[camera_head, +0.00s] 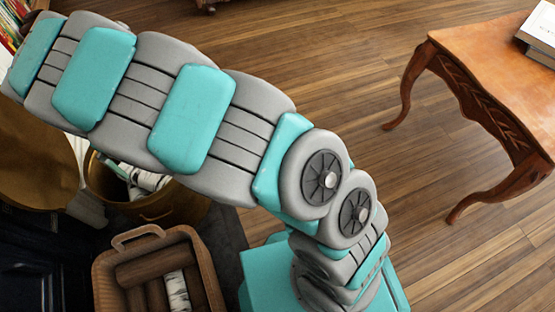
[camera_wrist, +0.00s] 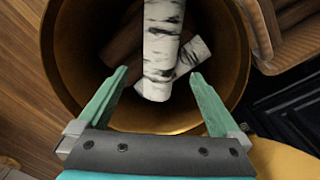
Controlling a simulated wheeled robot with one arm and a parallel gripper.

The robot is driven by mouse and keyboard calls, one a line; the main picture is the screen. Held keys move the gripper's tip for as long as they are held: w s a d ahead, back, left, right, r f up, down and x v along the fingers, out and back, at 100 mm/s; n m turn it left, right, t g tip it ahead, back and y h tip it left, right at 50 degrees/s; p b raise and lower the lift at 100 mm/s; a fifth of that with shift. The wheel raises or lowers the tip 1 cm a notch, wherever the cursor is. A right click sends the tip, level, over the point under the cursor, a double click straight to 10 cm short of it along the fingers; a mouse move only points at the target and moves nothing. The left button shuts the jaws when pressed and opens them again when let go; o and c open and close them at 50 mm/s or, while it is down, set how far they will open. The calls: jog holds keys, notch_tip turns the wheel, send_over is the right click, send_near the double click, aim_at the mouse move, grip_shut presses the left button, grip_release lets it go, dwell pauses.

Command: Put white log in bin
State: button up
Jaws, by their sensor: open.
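A round brass bin (camera_wrist: 75,85) fills the middle of the wrist view; it also shows in the camera_head view (camera_head: 180,208), partly behind my arm. A white birch log (camera_wrist: 160,50) with dark marks lies over the bin's opening, its near end between my gripper's fingers. Another white log (camera_wrist: 195,55) and a dark brown log lie in the bin behind it. My gripper (camera_wrist: 158,72) is open, its fingers reaching over the bin's near rim on either side of the white log.
A wicker basket (camera_head: 103,275) beside the bin holds brown logs and a white log (camera_head: 178,290). It also shows at the upper right of the wrist view (camera_wrist: 262,25). A wooden table (camera_head: 480,50) with books stands at the right. The wooden floor between is clear.

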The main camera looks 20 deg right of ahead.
jog(key=s+d+r+m, duration=0.15)
jog(key=d+r, duration=0.25)
jog(key=d, duration=0.5)
jog(key=d+r+m, duration=0.3)
jog(key=d+r, duration=0.1)
jog(key=d, duration=0.5)
jog(key=s+d+r+m, duration=0.1)
jog(key=d+r+m, duration=0.1)
jog(key=d+r, duration=0.45)
jog(key=s+d+m+g, duration=0.1)
jog(key=s+d+m, duration=0.1)
jog(key=s+d, duration=0.6)
jog(key=s+d+m+g, duration=0.1)
jog(key=s+d+m, duration=0.1)
jog(key=s+d, duration=0.7)
jog(key=s, duration=0.4)
jog(key=shift+s, duration=0.25)
